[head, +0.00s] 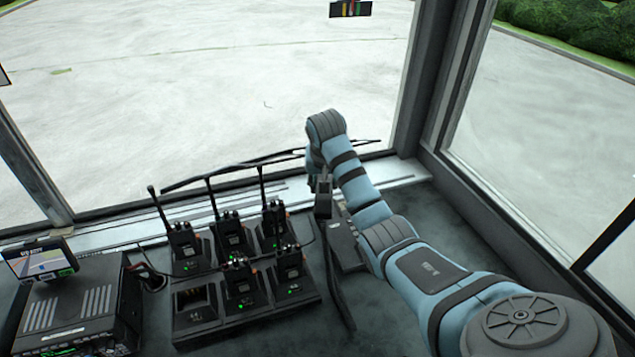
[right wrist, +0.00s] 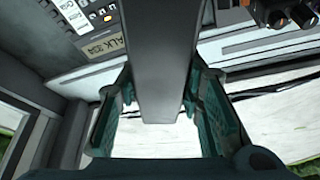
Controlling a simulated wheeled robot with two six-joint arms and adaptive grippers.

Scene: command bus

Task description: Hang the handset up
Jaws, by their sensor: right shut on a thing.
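My right gripper (head: 320,182) is shut on the handset, a long dark grey bar. In the right wrist view the handset (right wrist: 160,45) runs between the two green fingers of that gripper (right wrist: 160,92). In the head view my right arm partly hides the grip, and a dark narrow length hangs below it. The phone base (head: 346,246) is a dark box on the dashboard close to the gripper. Its keypad panel (right wrist: 90,20) with a lit key shows at the upper left of the right wrist view. My left gripper is not in view.
A charger rack (head: 205,328) with several radios (head: 230,235) stands left of the phone base, antennas upright. A black radio unit (head: 75,305) and a small screen (head: 40,258) are at far left. The windscreen frame and right window pillar (head: 450,85) bound the dashboard.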

